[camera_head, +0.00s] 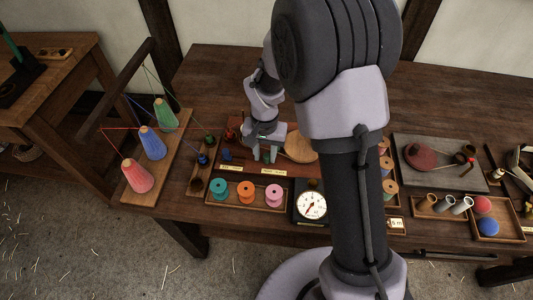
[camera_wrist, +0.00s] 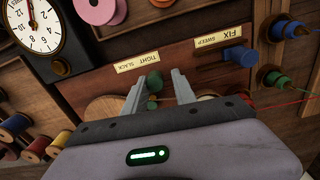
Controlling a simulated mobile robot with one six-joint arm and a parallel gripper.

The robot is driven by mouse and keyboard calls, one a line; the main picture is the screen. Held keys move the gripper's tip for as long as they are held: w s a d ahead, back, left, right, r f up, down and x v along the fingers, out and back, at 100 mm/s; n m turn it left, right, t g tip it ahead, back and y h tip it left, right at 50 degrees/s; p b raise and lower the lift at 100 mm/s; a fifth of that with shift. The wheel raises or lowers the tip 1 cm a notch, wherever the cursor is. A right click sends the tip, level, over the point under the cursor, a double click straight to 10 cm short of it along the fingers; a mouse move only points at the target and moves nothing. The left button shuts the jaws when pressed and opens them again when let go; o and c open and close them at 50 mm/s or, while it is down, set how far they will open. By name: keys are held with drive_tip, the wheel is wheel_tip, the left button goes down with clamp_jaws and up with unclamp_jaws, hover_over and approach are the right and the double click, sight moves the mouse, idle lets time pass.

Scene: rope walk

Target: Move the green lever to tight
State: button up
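The green lever (camera_wrist: 154,82) stands on the brown panel in the wrist view, beside a cream label (camera_wrist: 137,62) reading TIGHT and SLACK. Its knob shows between my gripper's two fingers, nearer the left one. My gripper (camera_wrist: 160,82) is open, with a clear gap on the right side of the knob; whether the left finger touches it I cannot tell. In the head view my gripper (camera_head: 266,154) points down over the panel and hides the green lever. Which end of the label the lever leans to is unclear.
A blue lever (camera_wrist: 240,55) with a FIX and SWEEP label (camera_wrist: 217,39) is to the right. A dial (camera_head: 311,205) and teal, orange and pink spools (camera_head: 246,193) stand in front. Red thread runs left to yarn cones (camera_head: 152,143). A round wooden disc (camera_head: 301,147) lies right.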

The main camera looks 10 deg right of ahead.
drive_tip(key=shift+s+d, duration=0.15)
drive_tip(key=shift+r, duration=0.2)
wheel_tip(320, 180, up, 7)
drive_tip(key=p, duration=0.5)
drive_tip(key=shift+f, duration=0.15)
